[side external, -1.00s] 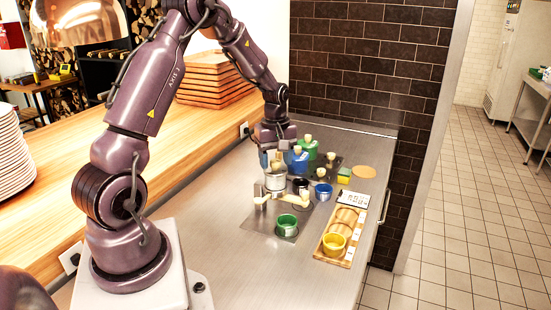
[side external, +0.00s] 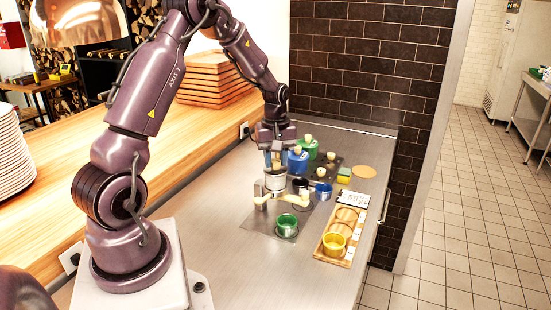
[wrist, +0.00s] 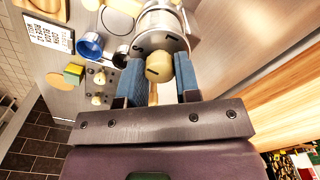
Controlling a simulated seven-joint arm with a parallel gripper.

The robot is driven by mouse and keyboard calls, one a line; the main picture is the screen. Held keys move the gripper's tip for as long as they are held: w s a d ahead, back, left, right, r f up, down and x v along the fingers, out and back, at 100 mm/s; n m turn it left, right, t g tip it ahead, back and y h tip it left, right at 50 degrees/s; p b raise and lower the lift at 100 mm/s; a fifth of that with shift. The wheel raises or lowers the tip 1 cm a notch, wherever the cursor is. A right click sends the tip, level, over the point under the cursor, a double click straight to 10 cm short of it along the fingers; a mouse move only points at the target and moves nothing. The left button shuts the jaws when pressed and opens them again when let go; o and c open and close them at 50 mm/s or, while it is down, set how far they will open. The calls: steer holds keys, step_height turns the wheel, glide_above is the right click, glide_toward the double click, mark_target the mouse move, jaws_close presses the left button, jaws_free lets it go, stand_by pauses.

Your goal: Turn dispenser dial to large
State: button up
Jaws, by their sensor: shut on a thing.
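The dispenser (side external: 275,181) is a silver cylinder on a grey plate, below my gripper (side external: 273,160) in the side external view. The finger contact is partly hidden in the side external view.
A blue canister (side external: 297,161) and a green canister (side external: 309,149) stand close behind the dispenser. A green cup (side external: 287,226) and a blue cup (side external: 323,194) are nearby. A yellow cup (side external: 334,245) sits on a wooden tray (side external: 326,257). The counter's near part is clear.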

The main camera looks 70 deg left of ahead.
steer(key=m, duration=0.8)
steer(key=shift+r, duration=0.1)
steer(key=m, duration=0.4)
steer(key=shift+m, duration=2.1)
steer(key=o, duration=0.9)
